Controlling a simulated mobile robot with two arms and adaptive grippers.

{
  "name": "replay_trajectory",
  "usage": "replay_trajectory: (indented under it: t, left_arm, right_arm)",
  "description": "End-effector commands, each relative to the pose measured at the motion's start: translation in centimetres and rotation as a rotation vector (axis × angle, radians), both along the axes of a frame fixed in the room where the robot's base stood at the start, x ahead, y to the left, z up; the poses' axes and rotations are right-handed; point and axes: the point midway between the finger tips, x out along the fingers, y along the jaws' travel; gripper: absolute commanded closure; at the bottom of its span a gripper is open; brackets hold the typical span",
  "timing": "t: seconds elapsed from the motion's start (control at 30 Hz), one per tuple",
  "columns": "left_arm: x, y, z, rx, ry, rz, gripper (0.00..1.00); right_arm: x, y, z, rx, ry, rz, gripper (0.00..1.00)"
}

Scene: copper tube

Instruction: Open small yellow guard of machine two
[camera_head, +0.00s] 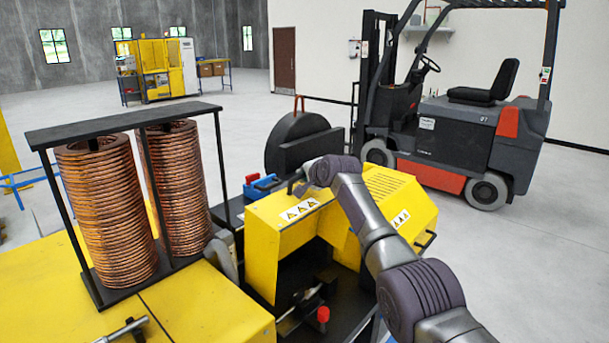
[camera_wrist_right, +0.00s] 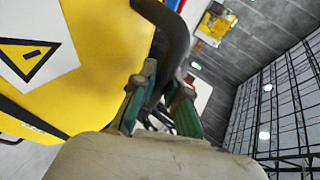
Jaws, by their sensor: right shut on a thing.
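The small yellow guard (camera_head: 262,252) of the machine has a sloped top with warning triangles on a white label (camera_head: 299,210). Dark machine parts show in a gap beside and below it. My right arm reaches over the machine, and its gripper (camera_head: 296,186) is at the guard's far upper edge. In the right wrist view, the green-padded fingers (camera_wrist_right: 160,106) are shut on a black curved handle (camera_wrist_right: 168,45) beside the yellow guard panel (camera_wrist_right: 100,35). The handle's fixing is hidden. My left gripper is not in view.
A slotted yellow cover (camera_head: 402,195) stands right of the guard. Copper tube coils (camera_head: 105,215) stand in a black frame at left. A red knob (camera_head: 323,314) is in the dark gap. A forklift (camera_head: 450,135) stands behind, with open floor around it.

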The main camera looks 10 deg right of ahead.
Motion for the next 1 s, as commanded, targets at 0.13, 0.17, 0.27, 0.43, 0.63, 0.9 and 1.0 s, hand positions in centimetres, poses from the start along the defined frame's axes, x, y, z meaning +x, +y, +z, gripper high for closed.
replay_trajectory:
  t: [0.13, 0.17, 0.27, 0.43, 0.63, 0.9, 1.0]
  left_arm:
    - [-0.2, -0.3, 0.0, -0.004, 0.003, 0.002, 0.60]
    - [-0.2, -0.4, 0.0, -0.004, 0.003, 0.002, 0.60]
    - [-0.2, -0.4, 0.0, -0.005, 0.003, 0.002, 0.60]
    - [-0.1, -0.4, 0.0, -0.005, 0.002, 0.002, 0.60]
    - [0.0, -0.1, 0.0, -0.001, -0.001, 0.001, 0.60]
    - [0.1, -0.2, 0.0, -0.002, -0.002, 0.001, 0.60]
    - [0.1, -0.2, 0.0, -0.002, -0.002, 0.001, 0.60]
  right_arm:
    - [0.0, -0.1, -0.3, -0.004, 0.004, 0.000, 0.80]
    - [0.0, -0.1, -0.3, -0.004, 0.004, 0.000, 0.75]
    - [0.0, -0.1, -0.2, -0.003, 0.003, 0.000, 0.61]
    - [0.0, 0.0, -0.2, -0.002, 0.003, 0.000, 0.61]
    - [-0.1, 0.0, -0.2, -0.001, 0.003, 0.000, 0.61]
    - [-1.3, -0.3, 0.5, 0.000, -0.001, 0.002, 0.61]
    - [-2.2, -0.6, 0.8, -0.001, 0.000, 0.001, 0.61]
